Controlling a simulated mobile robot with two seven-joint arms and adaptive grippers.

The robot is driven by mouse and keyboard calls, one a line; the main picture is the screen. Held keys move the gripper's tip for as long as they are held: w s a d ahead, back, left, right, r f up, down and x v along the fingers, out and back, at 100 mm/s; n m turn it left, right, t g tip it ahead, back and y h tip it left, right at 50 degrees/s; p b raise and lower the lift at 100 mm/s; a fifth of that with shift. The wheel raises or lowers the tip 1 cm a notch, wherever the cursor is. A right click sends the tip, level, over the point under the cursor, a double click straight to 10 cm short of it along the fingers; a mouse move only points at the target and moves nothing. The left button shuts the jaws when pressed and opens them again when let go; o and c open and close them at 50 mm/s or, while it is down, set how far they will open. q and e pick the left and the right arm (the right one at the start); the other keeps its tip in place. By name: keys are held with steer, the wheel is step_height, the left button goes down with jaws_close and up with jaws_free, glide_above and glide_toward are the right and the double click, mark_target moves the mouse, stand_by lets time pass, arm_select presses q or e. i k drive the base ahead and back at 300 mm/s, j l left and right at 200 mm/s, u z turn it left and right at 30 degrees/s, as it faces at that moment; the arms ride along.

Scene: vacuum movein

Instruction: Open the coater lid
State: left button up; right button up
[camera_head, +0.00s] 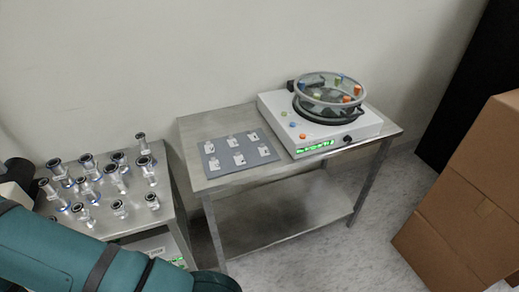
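The coater (278,106) is a white, low box with a green lit display on its front. It stands at the right end of a metal table. My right arm and gripper are not in view.
A grey plate (240,152) with several small white pieces lies left of the coater on the metal table (195,126). Cardboard boxes (465,205) stand at right. Floor (325,252) shows in front.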

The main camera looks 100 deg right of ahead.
mark_target(304, 79)
steer(key=z, duration=3.1)
